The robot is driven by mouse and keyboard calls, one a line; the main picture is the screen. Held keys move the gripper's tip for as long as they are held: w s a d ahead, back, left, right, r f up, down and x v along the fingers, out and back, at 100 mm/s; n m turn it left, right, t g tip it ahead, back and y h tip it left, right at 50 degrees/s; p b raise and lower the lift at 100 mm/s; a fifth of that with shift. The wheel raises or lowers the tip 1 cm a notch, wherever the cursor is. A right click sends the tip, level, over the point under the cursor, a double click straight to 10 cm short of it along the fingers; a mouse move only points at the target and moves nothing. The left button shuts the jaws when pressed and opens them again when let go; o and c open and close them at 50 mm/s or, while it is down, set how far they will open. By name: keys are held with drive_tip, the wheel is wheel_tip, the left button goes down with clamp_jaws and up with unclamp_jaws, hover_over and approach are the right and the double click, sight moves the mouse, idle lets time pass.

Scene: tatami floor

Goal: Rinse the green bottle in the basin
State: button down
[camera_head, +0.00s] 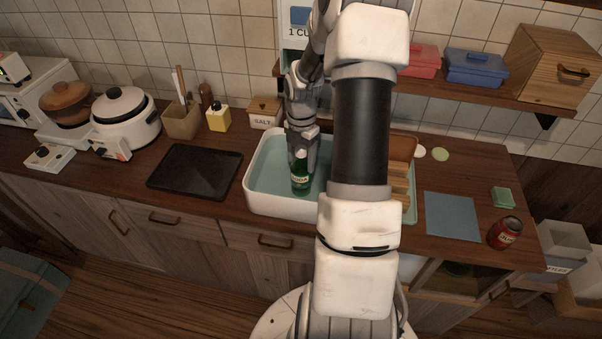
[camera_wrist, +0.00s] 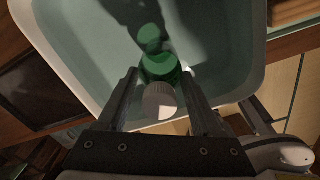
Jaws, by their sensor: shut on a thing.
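The green bottle (camera_head: 300,181) with a pale label and a whitish cap is in the white-rimmed basin (camera_head: 250,199), which has a blue-green inside. My gripper (camera_head: 302,150) reaches down into the basin from above and is shut on the bottle near its top. In the wrist view the bottle (camera_wrist: 160,68) shows between the two fingers, its grey-white cap toward the camera. The bottle looks about upright. I cannot tell whether its base touches the basin floor. My arm hides the basin's right part in the head view.
A black tray (camera_head: 195,171) lies left of the basin. A wooden rack (camera_head: 400,170) stands to its right, partly behind my arm. Farther right are a blue cloth (camera_head: 452,216), a red can (camera_head: 505,232) and a green sponge (camera_head: 503,197). A salt box (camera_head: 265,112) stands behind the basin.

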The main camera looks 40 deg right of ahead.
drive_tip(key=shift+r+p, duration=4.7)
drive_tip(key=shift+r, duration=1.05)
drive_tip(key=shift+r+p, duration=1.35)
drive_tip(key=shift+r, duration=0.6)
